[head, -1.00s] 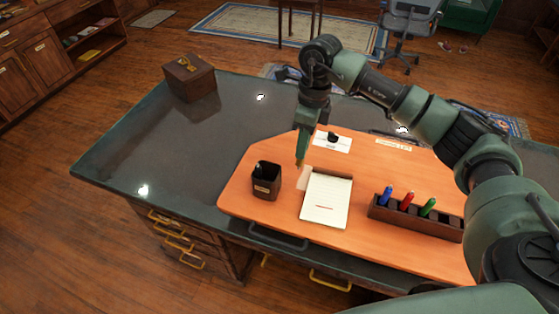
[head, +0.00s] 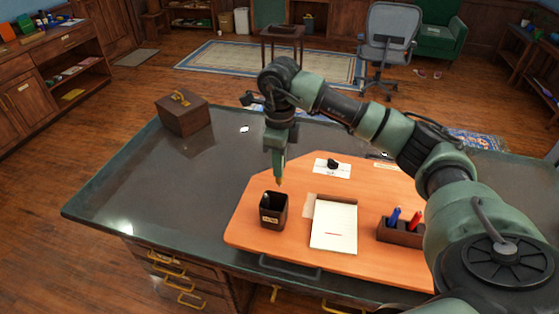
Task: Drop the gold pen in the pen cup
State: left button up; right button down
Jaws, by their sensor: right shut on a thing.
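The pen cup (head: 273,214) is a dark square cup with a small label, upright on the orange desk mat. A dark pen-like item stands inside it. My right gripper (head: 279,180) points down just above the cup's back right rim. It is shut on the gold pen (head: 279,183), of which only a small gold tip shows below the fingers. The tip appears above the cup; whether it is over the opening or behind it I cannot tell. My left gripper is not in view.
A notepad (head: 334,226) lies right of the cup. A dark pen rack (head: 400,233) with blue and red pens is partly hidden by my right arm. A white card with a black item (head: 332,167) lies behind. A wooden box (head: 182,114) stands at the desk's back left.

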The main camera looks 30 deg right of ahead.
aim_at(280, 182)
jog(key=shift+f, duration=0.55)
jog(key=shift+d+f+b, duration=0.15)
jog(key=shift+f+b, duration=0.5)
jog(key=shift+f, duration=0.05)
notch_tip(280, 182, down, 3)
jog(key=shift+r+b, duration=0.15)
jog(key=shift+b, duration=0.9)
jog(key=shift+f+b, duration=0.6)
jog(key=shift+f, duration=0.2)
jog(key=c, duration=1.3)
grip_release()
jog(key=shift+o, duration=0.2)
